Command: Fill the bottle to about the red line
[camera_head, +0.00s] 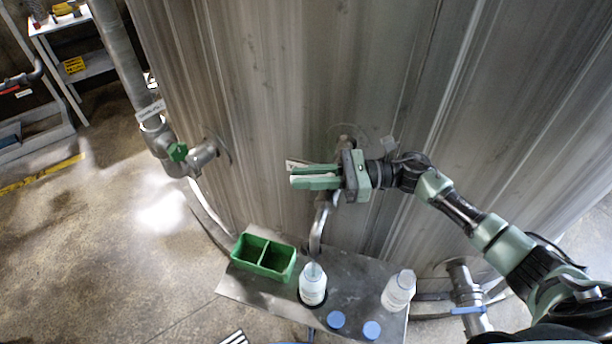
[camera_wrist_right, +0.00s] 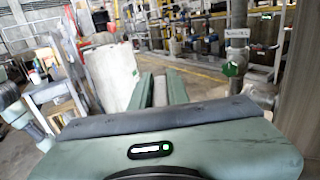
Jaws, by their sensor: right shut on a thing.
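A bottle (camera_head: 313,288) with a white lower part and a clear, bluish top stands upright on the metal shelf, below the curved metal spout (camera_head: 316,235) from the tank. The red line and the liquid level are too small to tell. My right gripper (camera_head: 315,177) is in front of the tank wall, above the spout, its fingers pointing left. It is shut on a thin, light-grey piece, apparently the tap handle (camera_wrist_right: 160,92), mostly hidden between the fingers. Where the handle joins the tap is hidden by the gripper. My left gripper is not in view.
A second white bottle (camera_head: 398,290) stands at the shelf's right. Two blue caps (camera_head: 354,325) lie near the front. A green two-part bin (camera_head: 264,257) sits at the left of the metal shelf (camera_head: 350,270). A pipe with a green valve (camera_head: 177,152) stands left.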

